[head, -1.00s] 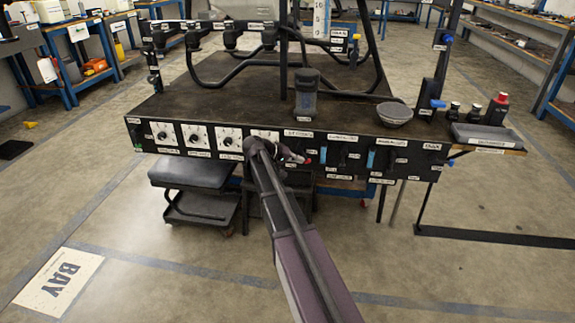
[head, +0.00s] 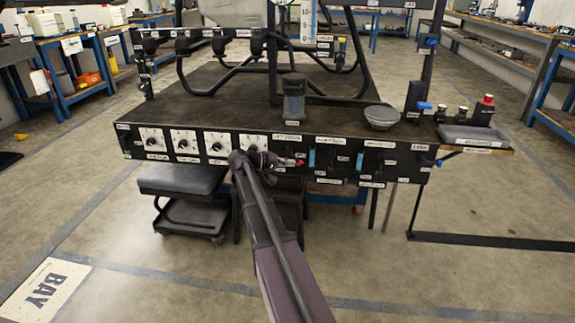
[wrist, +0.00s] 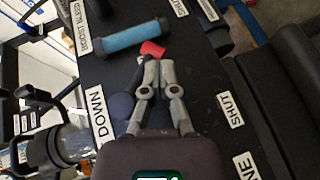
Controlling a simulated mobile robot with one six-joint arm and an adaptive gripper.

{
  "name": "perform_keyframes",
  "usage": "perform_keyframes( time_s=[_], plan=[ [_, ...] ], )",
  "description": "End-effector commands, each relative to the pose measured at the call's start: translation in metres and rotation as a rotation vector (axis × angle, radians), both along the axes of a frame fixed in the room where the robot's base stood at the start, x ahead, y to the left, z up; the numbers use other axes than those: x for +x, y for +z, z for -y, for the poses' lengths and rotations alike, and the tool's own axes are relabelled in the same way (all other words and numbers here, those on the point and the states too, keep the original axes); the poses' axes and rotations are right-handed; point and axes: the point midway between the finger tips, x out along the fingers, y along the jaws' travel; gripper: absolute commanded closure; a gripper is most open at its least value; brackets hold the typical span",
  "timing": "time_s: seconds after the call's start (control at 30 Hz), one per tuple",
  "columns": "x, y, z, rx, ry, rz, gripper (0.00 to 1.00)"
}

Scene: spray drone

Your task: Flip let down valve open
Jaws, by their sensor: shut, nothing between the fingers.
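The let down valve shows in the wrist view as a dark round knob (wrist: 122,105) beside a label ending in DOWN (wrist: 98,112), with a dark lever partly hidden by my fingers. A red tip (wrist: 152,49), seemingly the lever's end, lies just beyond my fingertips. It also shows in the head view (head: 300,163), pointing right along the panel. My gripper (wrist: 158,66) is shut and empty, its fingertips close to the red tip. I cannot tell whether they touch it. A SHUT label (wrist: 230,110) is on the panel across from the knob.
The dark panel (head: 228,161) runs along the bench front, with white dials (head: 184,145) left of my gripper. A light-blue cylinder (wrist: 132,35) labelled BOOST BLEED is just past the red tip. A grey bowl (head: 383,116) stands on the bench. A black stool (head: 187,179) is below.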

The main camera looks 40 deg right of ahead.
Motion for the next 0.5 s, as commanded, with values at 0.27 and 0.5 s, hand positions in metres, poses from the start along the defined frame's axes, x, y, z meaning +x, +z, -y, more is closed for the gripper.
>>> perform_keyframes(
  time_s=[0.27, 0.5],
  plan=[
    [-0.01, 0.004, 0.013, 0.0, -0.01, 0.001, 1.0],
    [-0.015, 0.008, 0.018, 0.001, -0.01, 0.0, 1.0]
  ],
)
